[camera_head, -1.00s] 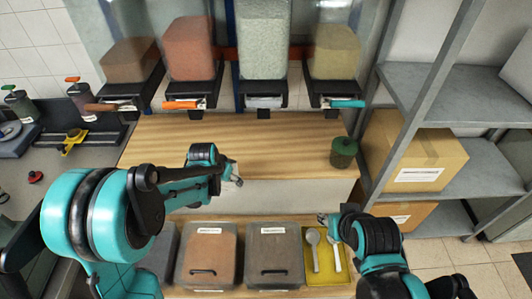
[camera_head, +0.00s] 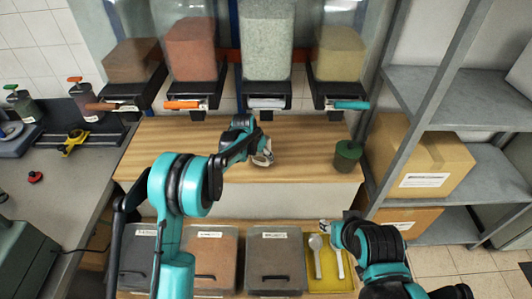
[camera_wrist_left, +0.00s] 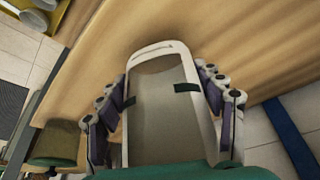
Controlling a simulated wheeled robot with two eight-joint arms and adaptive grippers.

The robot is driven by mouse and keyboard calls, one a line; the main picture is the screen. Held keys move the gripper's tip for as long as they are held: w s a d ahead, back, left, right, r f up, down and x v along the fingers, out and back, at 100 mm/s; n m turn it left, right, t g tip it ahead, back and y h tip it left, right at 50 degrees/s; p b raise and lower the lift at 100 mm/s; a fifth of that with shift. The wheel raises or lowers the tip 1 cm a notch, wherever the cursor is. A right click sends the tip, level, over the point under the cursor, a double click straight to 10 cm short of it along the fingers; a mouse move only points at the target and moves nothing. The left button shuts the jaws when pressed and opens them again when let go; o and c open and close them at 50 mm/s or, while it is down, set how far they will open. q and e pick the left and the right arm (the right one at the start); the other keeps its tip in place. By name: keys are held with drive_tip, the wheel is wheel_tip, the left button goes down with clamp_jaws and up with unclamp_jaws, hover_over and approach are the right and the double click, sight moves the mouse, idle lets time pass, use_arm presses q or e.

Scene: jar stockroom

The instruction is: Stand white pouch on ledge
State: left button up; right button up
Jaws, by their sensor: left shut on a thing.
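The white pouch (camera_wrist_left: 163,100) has a pale rim, a clear window and dark marks at its sides. My left gripper (camera_wrist_left: 168,103) is shut on it, with fingers along both its sides. In the head view the left gripper (camera_head: 262,153) is over the wooden ledge (camera_head: 190,145), below the dispensers, and mostly hides the pouch. I cannot tell whether the pouch touches the ledge. My right gripper (camera_head: 328,227) is near the yellow tray, apart from the pouch; whether it is open does not show clearly.
A green jar (camera_head: 347,157) stands at the ledge's right end. Dispensers with coloured handles (camera_head: 185,104) overhang the back. Lidded bins (camera_head: 275,262) and a yellow tray with scoops (camera_head: 322,281) lie in front, below. A shelf with cardboard boxes (camera_head: 425,168) is on the right.

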use_arm(q)
drive_tip(key=shift+w+d, duration=0.3)
drive_tip(key=shift+w, duration=0.2)
drive_tip(key=shift+w+d+b, duration=0.2)
drive_tip(key=shift+w+d, duration=0.15)
drive_tip(key=shift+w, duration=0.3)
drive_tip(key=shift+w+d+b, duration=0.2)
drive_tip(key=shift+w+d, duration=0.15)
drive_tip(key=shift+w, duration=0.25)
drive_tip(key=shift+w+d+f+b, duration=0.15)
drive_tip(key=shift+f+b, duration=0.2)
drive_tip(key=shift+f, duration=0.45)
drive_tip(key=shift+f, duration=0.1)
drive_tip(key=o, duration=1.1)
drive_tip(key=shift+o, duration=0.2)
